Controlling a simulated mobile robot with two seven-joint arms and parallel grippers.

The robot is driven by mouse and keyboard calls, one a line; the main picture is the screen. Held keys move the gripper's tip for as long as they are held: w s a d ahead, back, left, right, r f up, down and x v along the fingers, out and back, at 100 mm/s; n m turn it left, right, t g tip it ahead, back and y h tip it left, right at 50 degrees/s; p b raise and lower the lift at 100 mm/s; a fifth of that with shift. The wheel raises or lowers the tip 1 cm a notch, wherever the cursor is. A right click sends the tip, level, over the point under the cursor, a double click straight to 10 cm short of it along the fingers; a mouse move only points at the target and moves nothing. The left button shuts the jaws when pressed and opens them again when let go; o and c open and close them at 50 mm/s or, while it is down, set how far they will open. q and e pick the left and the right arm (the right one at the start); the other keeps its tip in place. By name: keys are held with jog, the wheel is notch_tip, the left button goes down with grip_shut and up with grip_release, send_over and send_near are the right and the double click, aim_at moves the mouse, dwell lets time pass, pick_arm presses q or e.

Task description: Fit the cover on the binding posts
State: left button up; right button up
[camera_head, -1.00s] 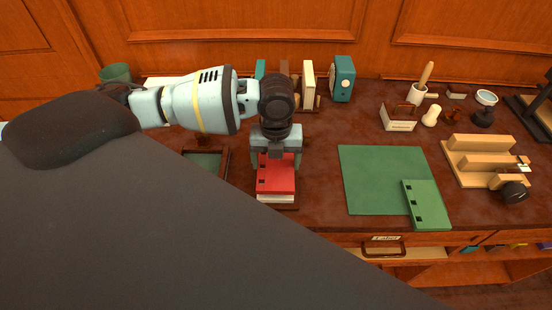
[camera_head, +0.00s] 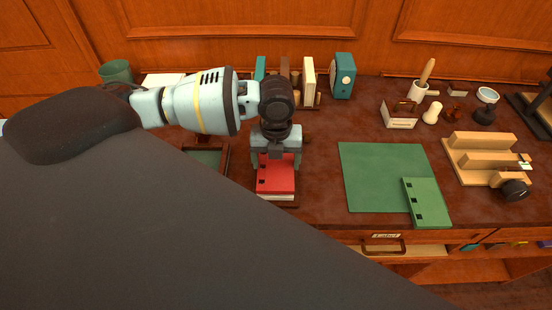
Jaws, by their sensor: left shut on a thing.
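My left gripper (camera_head: 276,156) points down and is shut on the red cover (camera_head: 277,180), gripping its far part. The cover has small dark square holes along its left side. It is over a white block that looks like a paper stack (camera_head: 276,197); I cannot tell whether they touch. The binding posts are not discernible; the cover and gripper may hide them. A green cover (camera_head: 427,203) with similar holes lies across the front right corner of a green mat (camera_head: 375,175). My right gripper is not in view.
A tray (camera_head: 222,171) is left of the red cover. Books (camera_head: 308,82) and a teal box (camera_head: 343,76) stand behind. A wooden press-like fixture (camera_head: 470,160) and small tools are at right. My dark arm link hides the lower left.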

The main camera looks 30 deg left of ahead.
pick_arm(q)
jog(key=shift+f, duration=0.6)
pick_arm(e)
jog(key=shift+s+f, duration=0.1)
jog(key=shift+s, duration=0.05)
pick_arm(q)
jog(key=o, duration=0.9)
jog(key=shift+o, duration=0.2)
jog(key=shift+r+p, duration=0.45)
jog(key=shift+r, duration=2.55)
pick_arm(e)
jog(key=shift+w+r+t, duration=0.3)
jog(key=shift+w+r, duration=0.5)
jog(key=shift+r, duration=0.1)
